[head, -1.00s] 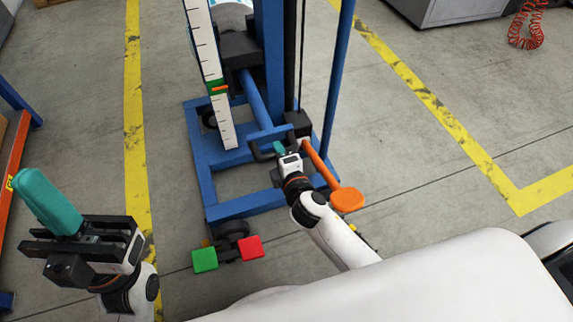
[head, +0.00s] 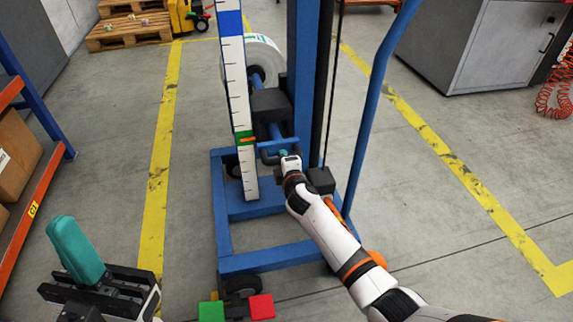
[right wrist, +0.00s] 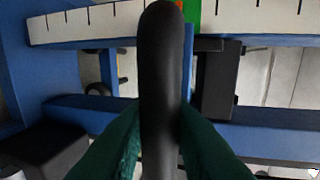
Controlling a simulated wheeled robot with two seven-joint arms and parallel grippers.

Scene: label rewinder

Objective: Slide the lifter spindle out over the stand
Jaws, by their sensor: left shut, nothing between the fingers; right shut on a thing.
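The blue lifter (head: 300,70) stands ahead with a tall mast and a white scale strip (head: 237,80). Its blue spindle (head: 257,77) reaches into a white roll (head: 268,55) behind the strip; a black block (head: 270,104) sits in front. A blue rod runs from the block toward a dark handle (head: 265,152). My right gripper (head: 284,155) is shut on this handle; in the right wrist view its green fingers close around the black bar (right wrist: 160,80). My left gripper (head: 76,247) is shut and empty at lower left, away from the lifter. I cannot make out a separate stand.
A green block (head: 211,311) and a red block (head: 262,307) sit at the lifter's front foot. An orange shelf (head: 40,205) with boxes is at the left, a grey cabinet (head: 490,45) at the upper right.

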